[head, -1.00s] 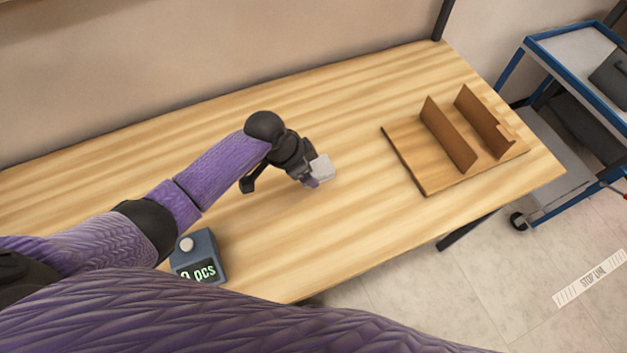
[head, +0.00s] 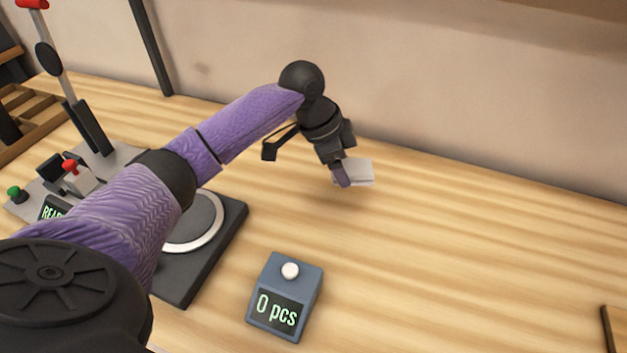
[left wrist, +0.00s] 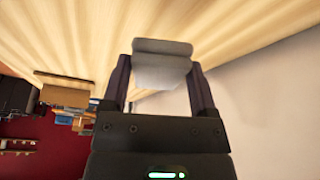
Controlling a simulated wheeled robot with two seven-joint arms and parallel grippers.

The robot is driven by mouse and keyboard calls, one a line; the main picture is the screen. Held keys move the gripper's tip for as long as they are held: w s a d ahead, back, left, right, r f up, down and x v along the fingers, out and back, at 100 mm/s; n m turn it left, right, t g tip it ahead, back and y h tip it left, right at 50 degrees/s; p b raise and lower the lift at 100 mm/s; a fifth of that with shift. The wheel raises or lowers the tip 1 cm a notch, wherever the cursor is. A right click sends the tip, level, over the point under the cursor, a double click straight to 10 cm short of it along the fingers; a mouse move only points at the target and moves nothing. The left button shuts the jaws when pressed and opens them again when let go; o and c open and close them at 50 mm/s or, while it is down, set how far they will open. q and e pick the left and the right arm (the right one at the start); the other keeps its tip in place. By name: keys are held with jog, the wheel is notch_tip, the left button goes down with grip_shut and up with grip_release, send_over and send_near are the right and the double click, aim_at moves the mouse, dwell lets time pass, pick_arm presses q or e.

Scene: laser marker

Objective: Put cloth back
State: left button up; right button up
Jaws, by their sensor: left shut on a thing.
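A folded pale grey-white cloth (head: 355,172) is held in my left gripper (head: 343,174). The gripper is above the wooden table, toward its back edge by the wall. In the left wrist view the cloth (left wrist: 162,58) spans the space between the two dark fingers of the left gripper (left wrist: 160,82), which are closed on it. It seems to be clear of the table top. My right gripper is in neither view.
A grey counter box (head: 286,296) reading "0 pcs" stands at the table's front. A black plate with a round disc (head: 205,222) and a lever device (head: 88,125) stand left, partly behind my arm. A wooden board edge (head: 612,330) shows at lower right. The table's (head: 480,240) middle is clear.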

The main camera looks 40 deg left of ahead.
aim_at(340, 208)
pick_arm(q)
jog(key=shift+s+a+f, duration=0.1)
jog(key=shift+a+f, duration=0.2)
jog(key=shift+a, duration=0.1)
notch_tip(340, 208, down, 9)
jog(key=b, duration=0.4)
jog(key=shift+d, duration=0.1)
jog(key=shift+f+b, duration=0.25)
jog(key=shift+b, duration=0.05)
jog(key=shift+r, duration=0.2)
jog(key=shift+f, duration=0.1)
jog(key=o, duration=1)
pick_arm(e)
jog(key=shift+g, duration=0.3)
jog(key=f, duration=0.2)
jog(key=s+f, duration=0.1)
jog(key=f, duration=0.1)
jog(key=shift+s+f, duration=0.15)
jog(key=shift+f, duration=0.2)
